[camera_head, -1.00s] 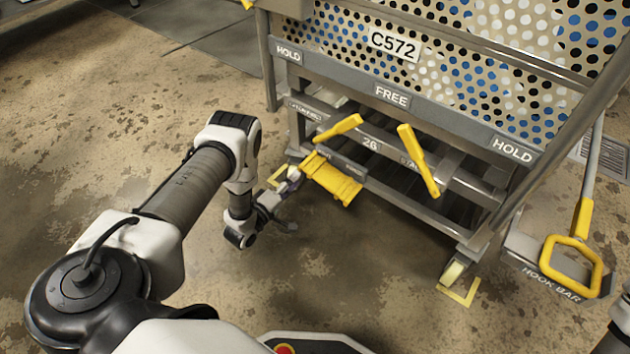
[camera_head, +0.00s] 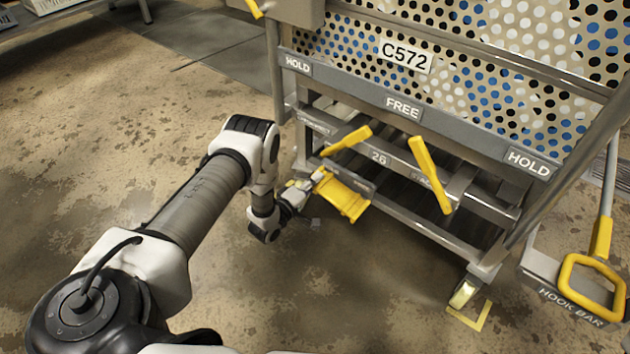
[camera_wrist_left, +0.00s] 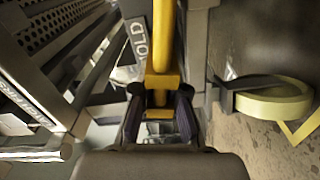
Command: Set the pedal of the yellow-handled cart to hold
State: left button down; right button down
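The cart (camera_head: 388,158) has a grey strip marked HOLD at both ends and FREE in the middle. Its yellow pedal (camera_head: 345,198) sticks out low at the cart's near left corner. My left gripper (camera_head: 309,204) is at the left edge of the pedal. In the left wrist view its two fingers (camera_wrist_left: 161,115) stand on either side of a yellow part of the pedal (camera_wrist_left: 162,82). They look spread; firm contact does not show. My right gripper is not in view.
Two more yellow levers (camera_head: 346,141) and (camera_head: 431,174) stick out above the pedal. A caster (camera_head: 463,293) stands at a yellow floor mark. A yellow-handled hook bar (camera_head: 592,287) is at the right. The floor in front is clear.

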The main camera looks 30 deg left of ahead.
pick_arm(q)
notch_tip(320, 180, down, 3)
jog(key=n+b, duration=0.3)
jog(key=shift+a+b, duration=0.1)
jog(key=shift+b, duration=0.25)
jog(key=shift+f+n+b, duration=0.15)
jog(key=shift+n+b, duration=0.15)
jog(key=shift+n, duration=0.6)
jog(key=c, duration=1.2)
grip_release()
jog(key=s, duration=1.2)
jog(key=shift+a, duration=0.35)
